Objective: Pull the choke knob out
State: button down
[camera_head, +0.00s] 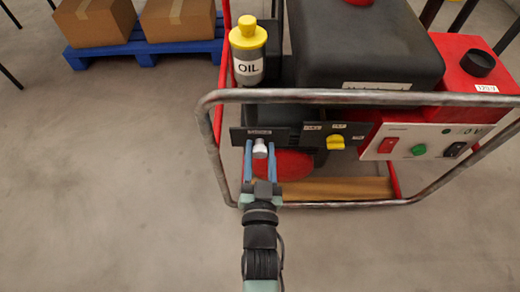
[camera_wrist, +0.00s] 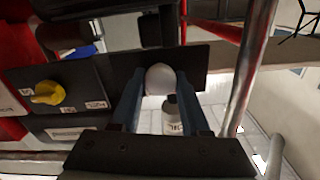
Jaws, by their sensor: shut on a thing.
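The choke knob (camera_head: 260,148) is a small silver-white rounded knob on a black panel (camera_head: 237,135) at the left front of the red and black machine. My gripper (camera_head: 260,153) reaches up from below, with one blue finger on each side of the knob. In the wrist view the knob (camera_wrist: 160,78) sits between the fingertips of my gripper (camera_wrist: 158,88), which are shut on it. The knob's shaft is hidden, so I cannot tell how far it stands out from the panel.
A grey tubular frame (camera_head: 350,97) surrounds the machine. A yellow knob (camera_head: 336,142) is right of the choke panel, and a switch panel (camera_head: 420,141) is farther right. A yellow-capped oil bottle (camera_head: 248,68) stands above. Open floor (camera_head: 110,170) lies left.

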jog(key=shift+s+p, duration=0.65)
jog(key=shift+s, duration=0.85)
jog(key=shift+c, duration=1.9)
grip_release()
jog(key=p, duration=0.5)
send_near(260, 155)
jog(key=s, duration=0.5)
jog(key=shift+s, duration=0.35)
